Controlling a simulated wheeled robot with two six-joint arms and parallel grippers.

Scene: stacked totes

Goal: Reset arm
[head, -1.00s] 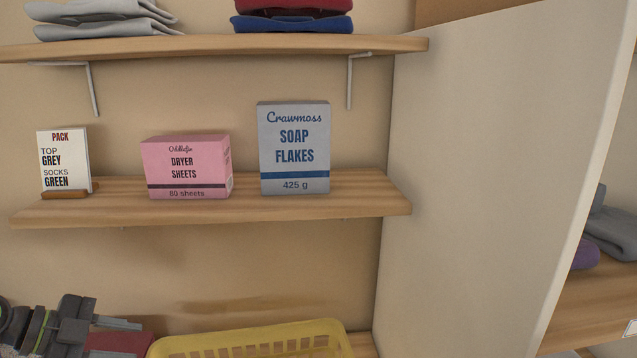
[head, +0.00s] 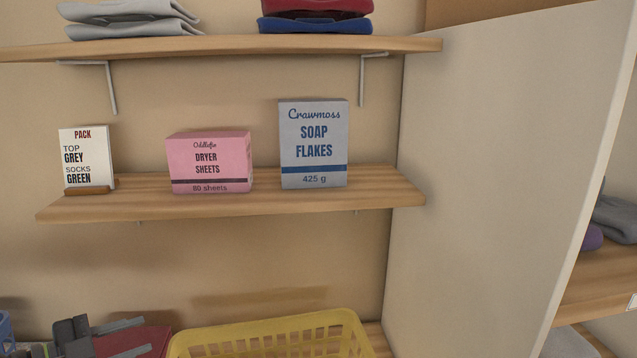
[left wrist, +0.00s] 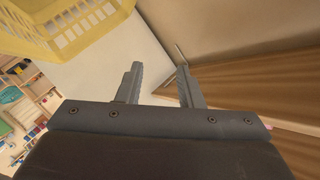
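My left gripper (head: 147,335) is at the bottom left of the head view, its two grey fingers pointing right. The fingers are apart, with a dark red item (head: 152,337) behind them. In the left wrist view the left gripper (left wrist: 160,72) shows both fingers spread with nothing held between them. My left arm is mostly out of the head view. My right gripper is in neither view.
A yellow basket (head: 275,333) stands right of the left gripper. Above, a wooden shelf (head: 235,203) holds a card (head: 86,158), a pink dryer-sheets box (head: 210,162) and a soap-flakes box (head: 313,143). A pale upright panel (head: 480,170) stands at right.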

